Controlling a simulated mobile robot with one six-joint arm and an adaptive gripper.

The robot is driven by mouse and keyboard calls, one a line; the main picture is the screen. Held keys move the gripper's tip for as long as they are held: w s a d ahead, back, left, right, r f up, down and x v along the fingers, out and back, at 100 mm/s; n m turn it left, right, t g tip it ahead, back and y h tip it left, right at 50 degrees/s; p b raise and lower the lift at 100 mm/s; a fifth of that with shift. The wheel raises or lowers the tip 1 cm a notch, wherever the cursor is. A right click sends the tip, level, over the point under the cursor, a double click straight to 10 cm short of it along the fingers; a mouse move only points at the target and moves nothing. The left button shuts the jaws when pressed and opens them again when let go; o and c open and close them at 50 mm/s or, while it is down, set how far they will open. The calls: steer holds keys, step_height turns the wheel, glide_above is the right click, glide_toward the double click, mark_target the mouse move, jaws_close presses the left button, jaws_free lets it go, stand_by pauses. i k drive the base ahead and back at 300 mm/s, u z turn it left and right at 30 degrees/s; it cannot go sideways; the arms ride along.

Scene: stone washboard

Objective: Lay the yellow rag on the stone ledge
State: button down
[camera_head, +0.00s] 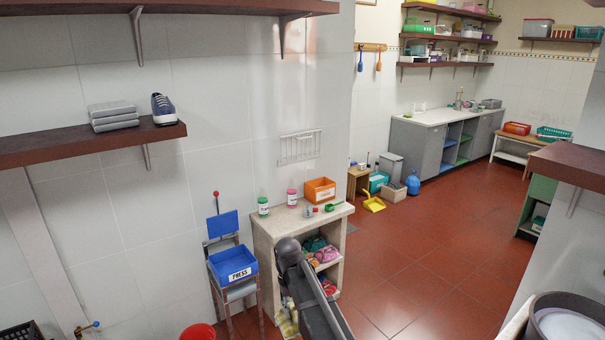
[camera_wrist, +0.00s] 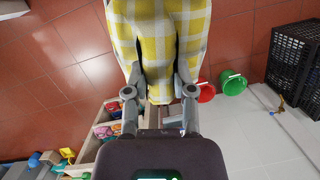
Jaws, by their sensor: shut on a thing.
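The yellow rag, a yellow and white checked cloth (camera_wrist: 165,30), hangs between the fingers of my gripper (camera_wrist: 159,82) in the wrist view, and my gripper is shut on it. In the head view a bit of the rag (camera_head: 287,325) shows low beside my dark arm, in front of the stone unit. The fingers are hidden there. The stone ledge (camera_head: 270,226) is the pale top of that unit against the wall. The rag is below the level of this top and apart from its surface.
On the ledge stand a green jar (camera_head: 263,206), a pink jar (camera_head: 292,197), an orange box (camera_head: 320,190) and a green scoop (camera_head: 334,206). Bare stone shows along its front. A blue bin (camera_head: 232,264) stands left. Red (camera_wrist: 206,92) and green buckets (camera_wrist: 233,82) and a black crate (camera_wrist: 292,58) are nearby.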

mark_target(281, 224)
steer(key=u, duration=0.2)
steer(key=i, duration=2.55)
steer(key=z, duration=0.15)
